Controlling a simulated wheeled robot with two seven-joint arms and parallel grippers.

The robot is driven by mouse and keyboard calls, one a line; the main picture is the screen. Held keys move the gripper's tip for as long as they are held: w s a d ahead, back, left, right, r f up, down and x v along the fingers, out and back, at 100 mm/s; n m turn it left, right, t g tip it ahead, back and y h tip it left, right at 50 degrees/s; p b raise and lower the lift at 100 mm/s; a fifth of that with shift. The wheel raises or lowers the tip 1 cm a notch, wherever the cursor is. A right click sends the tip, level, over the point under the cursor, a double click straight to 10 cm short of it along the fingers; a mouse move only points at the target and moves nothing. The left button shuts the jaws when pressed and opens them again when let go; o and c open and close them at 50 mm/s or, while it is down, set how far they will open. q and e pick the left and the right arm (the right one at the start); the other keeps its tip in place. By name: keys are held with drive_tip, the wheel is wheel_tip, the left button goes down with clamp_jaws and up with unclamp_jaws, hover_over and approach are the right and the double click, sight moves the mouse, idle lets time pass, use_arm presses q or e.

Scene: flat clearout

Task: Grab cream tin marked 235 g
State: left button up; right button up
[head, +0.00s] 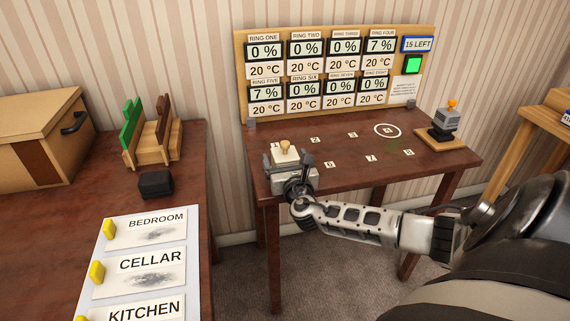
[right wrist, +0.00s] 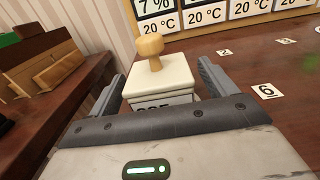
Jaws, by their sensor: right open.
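A cream square tin (head: 285,152) with a round wooden knob on its lid stands at the left front of the small brown table (head: 340,185). In the right wrist view the tin (right wrist: 158,75) sits upright between the fingers. Dark digits show on its near face, their lower part hidden by the gripper; they look like 235. My right gripper (right wrist: 160,85) is open, with one finger on each side of the tin and gaps visible. In the head view the right gripper (head: 290,172) partly covers the tin's lower part. My left gripper is not in view.
A board of ring displays (head: 325,70) stands along the table's back. A joystick on a wooden base (head: 442,130) stands at the right. Numbered cards and a white ring (head: 387,131) mark the clear tabletop. A left table holds a box (head: 40,135), a rack (head: 155,145) and room labels.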

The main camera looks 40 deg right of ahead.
drive_tip(key=shift+w+d, duration=0.15)
drive_tip(key=shift+w, duration=0.15)
drive_tip(key=c, duration=1.2)
drive_tip(key=shift+r, duration=0.1)
